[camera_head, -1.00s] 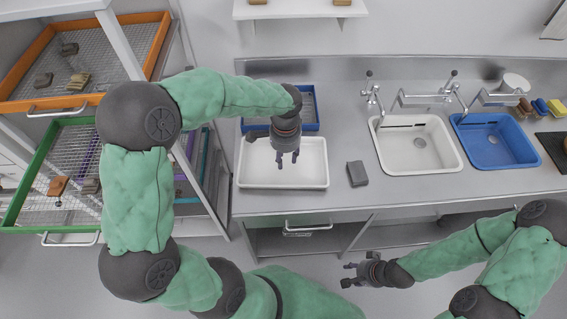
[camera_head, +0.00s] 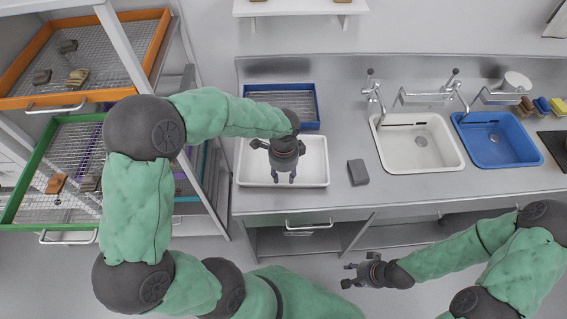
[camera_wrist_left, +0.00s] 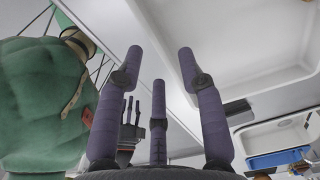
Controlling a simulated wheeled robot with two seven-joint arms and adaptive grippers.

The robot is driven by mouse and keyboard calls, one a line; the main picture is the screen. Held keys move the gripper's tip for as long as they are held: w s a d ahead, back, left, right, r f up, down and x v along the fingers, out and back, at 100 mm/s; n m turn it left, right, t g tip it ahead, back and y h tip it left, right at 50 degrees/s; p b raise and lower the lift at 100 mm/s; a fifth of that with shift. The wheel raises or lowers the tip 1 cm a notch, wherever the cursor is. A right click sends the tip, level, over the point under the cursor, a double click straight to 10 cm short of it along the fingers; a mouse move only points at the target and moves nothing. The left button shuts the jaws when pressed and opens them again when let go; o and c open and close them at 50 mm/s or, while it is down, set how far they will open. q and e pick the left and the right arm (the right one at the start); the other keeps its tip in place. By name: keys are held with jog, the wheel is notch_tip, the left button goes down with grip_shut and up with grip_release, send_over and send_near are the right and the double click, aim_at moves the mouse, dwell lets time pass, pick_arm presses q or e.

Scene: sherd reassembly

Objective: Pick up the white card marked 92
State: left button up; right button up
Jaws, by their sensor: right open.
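I cannot make out a white card marked 92 in either view. My left gripper (camera_head: 284,177) hangs over the white tray (camera_head: 322,181) on the counter, fingers pointing toward the tray's front. In the left wrist view the left gripper's fingers (camera_wrist_left: 159,60) are spread apart with nothing between them, and a white tray (camera_wrist_left: 235,50) fills the upper right. The gripper hides part of the tray's inside. My right gripper (camera_head: 348,275) is open and empty in front of the counter, low at the lower middle.
A blue mesh tray (camera_head: 318,105) stands behind the white one. A dark grey block (camera_head: 357,172) lies right of it. White (camera_head: 417,145) and blue (camera_head: 495,140) sinks are further right. Orange (camera_head: 100,96) and green (camera_head: 15,195) mesh drawers with brown and grey pieces are at left.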

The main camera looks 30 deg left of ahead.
aim_at(283, 184)
pick_arm(q)
jog(key=f, duration=0.2)
jog(key=f+b, duration=0.1)
jog(key=f, duration=0.2)
jog(key=shift+s+b, duration=0.2)
jog(key=shift+b, duration=0.1)
jog(key=shift+r, duration=0.1)
grip_shut()
